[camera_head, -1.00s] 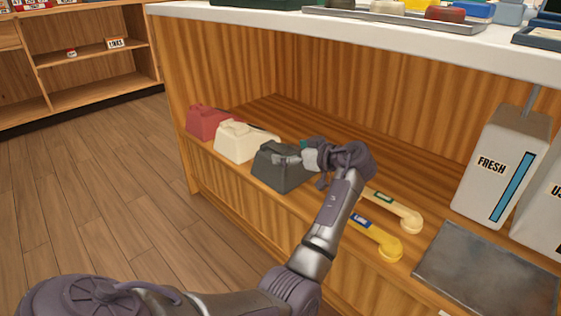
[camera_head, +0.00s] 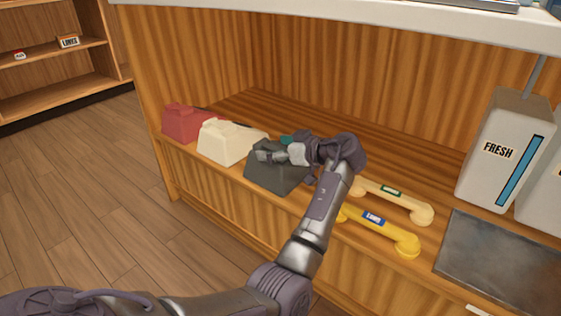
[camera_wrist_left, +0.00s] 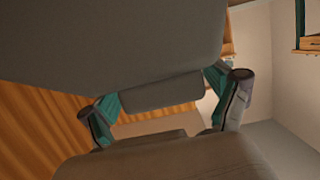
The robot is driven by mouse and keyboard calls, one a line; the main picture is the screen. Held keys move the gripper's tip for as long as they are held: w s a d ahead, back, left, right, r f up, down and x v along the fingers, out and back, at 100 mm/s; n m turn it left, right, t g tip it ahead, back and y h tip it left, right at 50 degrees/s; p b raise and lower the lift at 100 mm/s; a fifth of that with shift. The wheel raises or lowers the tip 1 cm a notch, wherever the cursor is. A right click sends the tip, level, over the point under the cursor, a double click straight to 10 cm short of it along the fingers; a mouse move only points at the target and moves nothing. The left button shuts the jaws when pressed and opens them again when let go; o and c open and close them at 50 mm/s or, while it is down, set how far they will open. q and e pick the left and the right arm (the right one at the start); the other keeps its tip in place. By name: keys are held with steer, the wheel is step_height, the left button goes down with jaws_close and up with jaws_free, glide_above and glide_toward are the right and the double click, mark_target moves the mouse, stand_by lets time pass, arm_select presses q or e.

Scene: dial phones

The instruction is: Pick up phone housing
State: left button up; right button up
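The dark grey phone housing (camera_head: 270,181) is at the front edge of the shelf, beside the cream phone housing (camera_head: 222,145) and the red phone housing (camera_head: 181,123). My left gripper (camera_head: 276,149) is at the top of the dark grey housing and hides part of it. In the left wrist view, the teal finger pads stand apart on both sides of a grey part of this housing (camera_wrist_left: 160,94) and appear to touch it. The housing appears to rest on the shelf. My right gripper is not in view.
A cream handset (camera_head: 405,202) and a yellow handset (camera_head: 385,230) lie right of my left arm. A grey bin labelled FRESH (camera_head: 500,150) and a dark flat plate (camera_head: 500,262) are farther right. The white counter (camera_head: 350,18) overhangs the shelf.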

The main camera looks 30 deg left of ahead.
arm_select(q)
steer(key=shift+s+f, duration=0.1)
steer(key=shift+f, duration=0.05)
jaws_close()
stand_by(0.5)
